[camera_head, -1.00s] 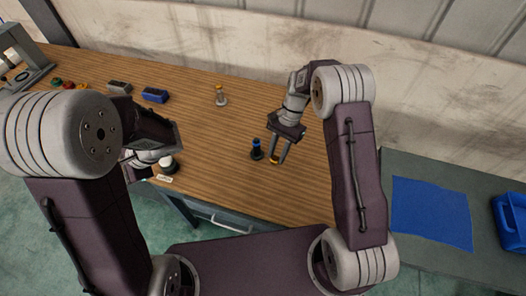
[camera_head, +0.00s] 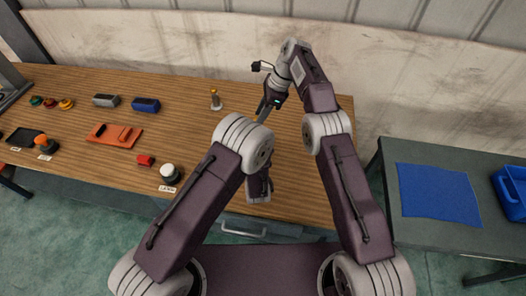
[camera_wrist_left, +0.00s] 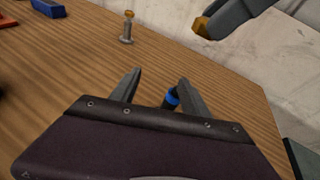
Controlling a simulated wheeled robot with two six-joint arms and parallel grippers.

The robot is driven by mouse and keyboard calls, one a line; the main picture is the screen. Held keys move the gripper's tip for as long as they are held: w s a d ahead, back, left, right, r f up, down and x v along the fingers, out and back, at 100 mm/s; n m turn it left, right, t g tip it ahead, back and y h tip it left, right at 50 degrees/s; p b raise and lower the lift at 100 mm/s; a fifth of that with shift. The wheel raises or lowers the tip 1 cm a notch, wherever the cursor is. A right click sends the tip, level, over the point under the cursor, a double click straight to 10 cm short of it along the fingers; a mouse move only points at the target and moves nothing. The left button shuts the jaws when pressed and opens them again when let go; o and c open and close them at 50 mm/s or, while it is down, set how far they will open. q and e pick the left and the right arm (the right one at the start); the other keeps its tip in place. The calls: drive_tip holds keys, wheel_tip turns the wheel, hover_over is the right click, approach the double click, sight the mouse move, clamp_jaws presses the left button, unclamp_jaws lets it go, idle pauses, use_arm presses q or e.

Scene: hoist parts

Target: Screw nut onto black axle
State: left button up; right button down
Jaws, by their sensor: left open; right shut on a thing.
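The black axle with a blue ring (camera_wrist_left: 172,98) stands on the wooden table between the fingers of my left gripper (camera_wrist_left: 160,92), near the right finger. My left gripper is open; I cannot tell whether it touches the axle. In the head view my left arm hides both the axle and that gripper's fingers. My right gripper (camera_head: 263,112) is up over the back part of the table. In the left wrist view it is shut on the orange-gold nut (camera_wrist_left: 201,27), held above the table and apart from the axle. The nut is hidden in the head view.
A silver post with a gold top (camera_head: 215,99) stands at the table's back. A blue block (camera_head: 146,105), a grey block (camera_head: 106,100), an orange tray (camera_head: 98,138) and a white button (camera_head: 169,173) lie left. A side table with a blue mat (camera_head: 438,196) and blue bin (camera_head: 513,190) stands right.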

drive_tip(key=shift+w+d+f, duration=0.1)
drive_tip(key=shift+d+f, duration=0.1)
drive_tip(key=shift+f, duration=0.35)
use_arm(q)
drive_tip(key=shift+m+g+h, duration=0.3)
drive_tip(key=shift+m+h, duration=0.4)
drive_tip(key=shift+m, duration=0.2)
drive_tip(key=s+d+f, duration=0.1)
drive_tip(key=f, duration=0.1)
drive_tip(key=s+d+f, duration=0.1)
drive_tip(key=f, duration=0.1)
drive_tip(key=s+d+f, duration=0.1)
drive_tip(key=f, duration=0.1)
drive_tip(key=shift+s+b, duration=0.4)
drive_tip(key=shift+s+d+f, duration=0.15)
drive_tip(key=shift+s+d, duration=0.05)
drive_tip(key=shift+d, duration=0.25)
use_arm(e)
drive_tip(key=shift+d+f, duration=0.3)
drive_tip(key=shift+f, duration=0.65)
use_arm(q)
drive_tip(key=shift+w, duration=0.1)
drive_tip(key=x, duration=1.2)
clamp_jaws()
